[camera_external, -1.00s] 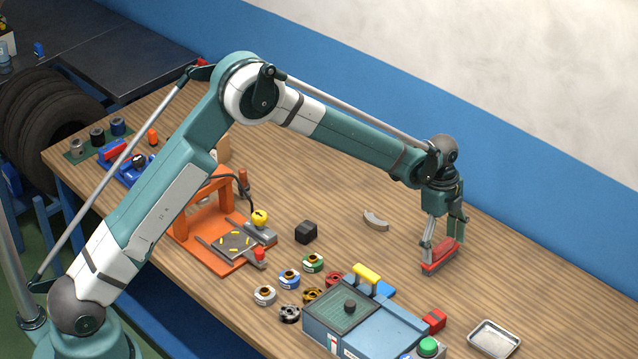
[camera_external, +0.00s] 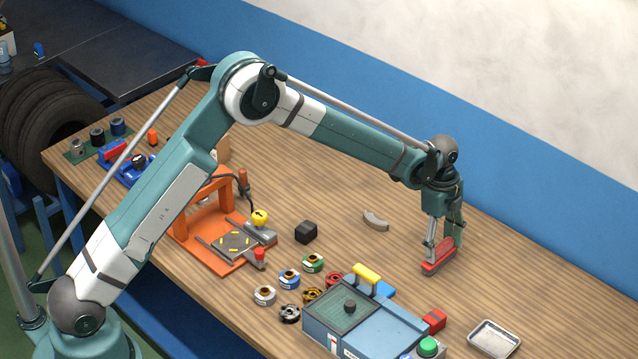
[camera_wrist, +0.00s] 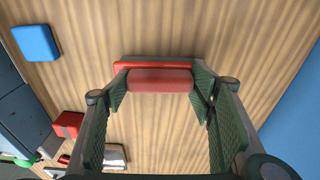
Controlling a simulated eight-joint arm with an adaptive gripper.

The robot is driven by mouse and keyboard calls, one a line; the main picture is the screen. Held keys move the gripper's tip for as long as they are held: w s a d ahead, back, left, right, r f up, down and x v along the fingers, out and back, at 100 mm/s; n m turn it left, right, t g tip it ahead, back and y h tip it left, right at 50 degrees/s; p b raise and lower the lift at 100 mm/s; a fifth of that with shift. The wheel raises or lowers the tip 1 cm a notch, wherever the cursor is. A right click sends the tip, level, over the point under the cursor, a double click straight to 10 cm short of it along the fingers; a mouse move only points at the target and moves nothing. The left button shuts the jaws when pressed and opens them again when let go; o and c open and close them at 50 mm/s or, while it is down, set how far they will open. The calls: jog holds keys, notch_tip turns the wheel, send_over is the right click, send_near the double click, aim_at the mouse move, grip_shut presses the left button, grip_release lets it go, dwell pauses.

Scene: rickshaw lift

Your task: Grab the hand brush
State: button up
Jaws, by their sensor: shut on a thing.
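The hand brush (camera_external: 437,264) has a red body with a darker edge below. It is at the right part of the wooden workbench, under my gripper (camera_external: 440,252). In the wrist view the red brush (camera_wrist: 160,79) lies across the space between the green fingers of my gripper (camera_wrist: 157,82). The fingers close on the two ends of its handle. Whether the brush touches the table or hangs just above it, I cannot tell.
A blue-grey machine (camera_external: 362,320) stands to the left and front of the brush, with a red block (camera_external: 434,320) beside it. A metal tray (camera_external: 494,339) is at the front right. A grey curved piece (camera_external: 376,220) lies to the left. The table around the brush is clear.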

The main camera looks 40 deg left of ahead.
aim_at(442, 244)
jog(key=shift+r, duration=5)
